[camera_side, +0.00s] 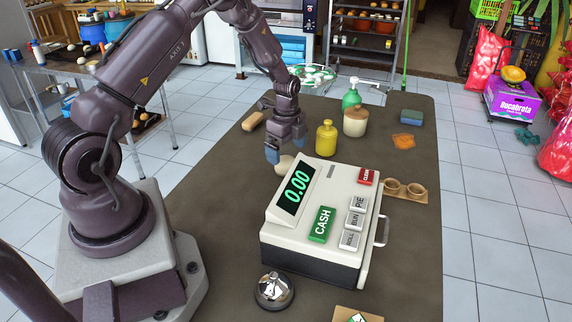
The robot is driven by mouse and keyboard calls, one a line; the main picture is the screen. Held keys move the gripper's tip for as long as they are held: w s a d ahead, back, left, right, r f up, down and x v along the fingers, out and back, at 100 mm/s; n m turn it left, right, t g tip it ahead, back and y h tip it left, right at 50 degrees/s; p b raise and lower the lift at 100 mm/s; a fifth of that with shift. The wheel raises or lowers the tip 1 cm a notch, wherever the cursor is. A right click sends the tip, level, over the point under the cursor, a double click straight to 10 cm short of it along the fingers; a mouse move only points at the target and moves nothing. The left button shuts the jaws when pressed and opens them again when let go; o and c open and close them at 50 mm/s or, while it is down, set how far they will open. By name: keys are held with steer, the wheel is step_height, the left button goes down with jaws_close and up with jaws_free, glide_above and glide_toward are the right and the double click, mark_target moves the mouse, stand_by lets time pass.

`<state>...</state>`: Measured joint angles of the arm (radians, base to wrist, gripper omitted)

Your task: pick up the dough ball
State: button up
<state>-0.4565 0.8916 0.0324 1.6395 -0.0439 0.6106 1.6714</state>
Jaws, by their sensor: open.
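The dough ball (284,164), pale and beige, lies on the brown table just behind the cash register's display, which may hide part of it. My gripper (285,151) points down with its blue-tipped fingers spread apart. It is open and appears empty. Its fingertips are close above or behind the dough ball in the picture. I cannot tell whether they touch it.
The white cash register (330,172) stands close in front. A yellow bottle (326,139), a beige jar (355,121) and a green pump bottle (351,98) stand to the right of the gripper. A bell (274,289) sits at the front. The table's left part (215,205) is clear.

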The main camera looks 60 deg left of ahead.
mark_target(288, 159)
steer(key=f, duration=0.4)
steer(key=shift+w+f, duration=0.2)
steer(key=shift+c, duration=0.5)
steer(key=c, duration=0.9)
steer(key=shift+c, duration=0.2)
steer(key=shift+r, duration=0.1)
